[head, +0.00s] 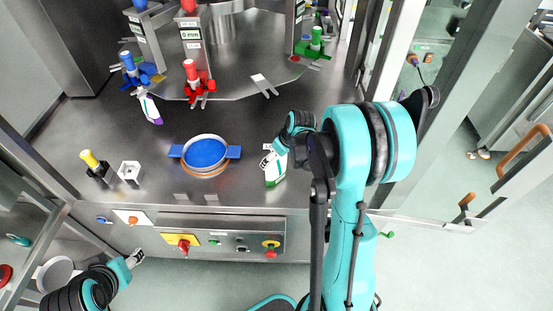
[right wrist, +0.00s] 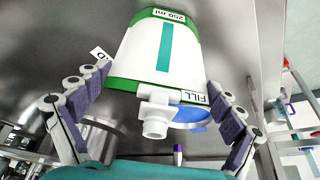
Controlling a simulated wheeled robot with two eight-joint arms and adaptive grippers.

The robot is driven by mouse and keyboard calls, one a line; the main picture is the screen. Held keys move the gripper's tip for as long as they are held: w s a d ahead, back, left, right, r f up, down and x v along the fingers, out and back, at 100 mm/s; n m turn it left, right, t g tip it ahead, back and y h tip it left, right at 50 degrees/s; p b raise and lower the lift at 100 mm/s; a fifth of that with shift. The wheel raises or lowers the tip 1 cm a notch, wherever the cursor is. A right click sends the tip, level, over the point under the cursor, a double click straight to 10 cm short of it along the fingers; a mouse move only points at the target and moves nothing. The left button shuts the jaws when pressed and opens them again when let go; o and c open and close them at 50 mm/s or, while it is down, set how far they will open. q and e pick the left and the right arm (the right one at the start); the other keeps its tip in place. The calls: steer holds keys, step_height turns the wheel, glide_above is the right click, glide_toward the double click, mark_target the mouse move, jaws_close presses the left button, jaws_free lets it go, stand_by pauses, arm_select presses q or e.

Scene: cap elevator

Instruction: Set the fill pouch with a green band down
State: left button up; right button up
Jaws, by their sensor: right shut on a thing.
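The fill pouch with a green band (head: 274,176) is white with green edges, near the front edge of the steel table in the head view. In the right wrist view the pouch (right wrist: 164,50) shows its "FILL" and "250 ml" labels, a teal stripe and a white spout pointing toward the palm. My right gripper (right wrist: 160,82) is shut on it, one finger on each side; in the head view the right gripper (head: 272,160) partly covers it. I cannot tell whether the pouch touches the table. My left gripper (head: 135,259) is low at the left, in front of the table, away from the pouch.
A blue round dish (head: 205,153) with side handles is left of the pouch. A purple-banded pouch (head: 151,108) lies further back. A yellow-topped piece (head: 90,160) and a white square holder (head: 130,172) stand at the left. Red (head: 193,80) and green (head: 315,42) valves are at the back.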

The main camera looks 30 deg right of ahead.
steer(key=shift+f, duration=0.2)
steer(key=o, duration=1.5)
steer(key=shift+r, duration=0.2)
